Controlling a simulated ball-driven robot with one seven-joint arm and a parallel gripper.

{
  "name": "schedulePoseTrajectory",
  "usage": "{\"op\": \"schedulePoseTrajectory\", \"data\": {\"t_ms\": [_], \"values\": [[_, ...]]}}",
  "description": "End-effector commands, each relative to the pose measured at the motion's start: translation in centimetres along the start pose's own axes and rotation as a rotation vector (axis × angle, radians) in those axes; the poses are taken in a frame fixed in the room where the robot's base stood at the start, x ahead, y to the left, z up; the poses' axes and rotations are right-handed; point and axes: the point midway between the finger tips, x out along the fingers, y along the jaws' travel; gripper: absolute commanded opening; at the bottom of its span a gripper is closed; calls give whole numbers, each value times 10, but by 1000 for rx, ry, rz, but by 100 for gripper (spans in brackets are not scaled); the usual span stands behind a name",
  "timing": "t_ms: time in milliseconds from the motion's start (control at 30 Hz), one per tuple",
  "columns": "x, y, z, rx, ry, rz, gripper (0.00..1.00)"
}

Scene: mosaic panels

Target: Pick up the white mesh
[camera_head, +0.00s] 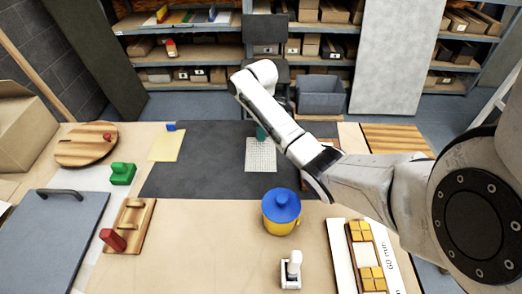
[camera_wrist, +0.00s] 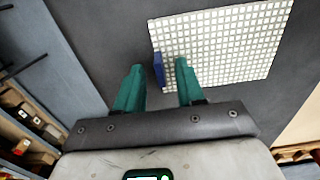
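The white mesh (camera_head: 262,158) is a flat gridded sheet lying on a dark grey mat (camera_head: 200,165). It also shows in the wrist view (camera_wrist: 225,45), with a small upright blue tab (camera_wrist: 158,70) at its left edge. My gripper (camera_wrist: 159,66) has two teal fingers spread apart. The blue tab appears between the fingertips, closer to the right finger, with a gap to the left one. Contact cannot be told. In the head view my gripper (camera_head: 262,133) is over the far edge of the mesh, mostly hidden by my arm.
A blue-lidded yellow pot (camera_head: 281,212) stands in front of the mat. A yellow sheet (camera_head: 166,146) with a blue tab and a green block (camera_head: 122,174) lie to the left. The mat around the mesh is clear.

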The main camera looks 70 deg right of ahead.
Motion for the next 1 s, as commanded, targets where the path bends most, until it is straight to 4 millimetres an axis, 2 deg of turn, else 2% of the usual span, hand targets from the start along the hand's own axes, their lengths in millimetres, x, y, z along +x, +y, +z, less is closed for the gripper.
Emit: {"op": "schedulePoseTrajectory", "data": {"t_ms": [200,600,1000], "values": [[1,0,0,0,0,0,37],[1,0,0,0,0,0,0],[0,0,0,0,0,0,0]]}}
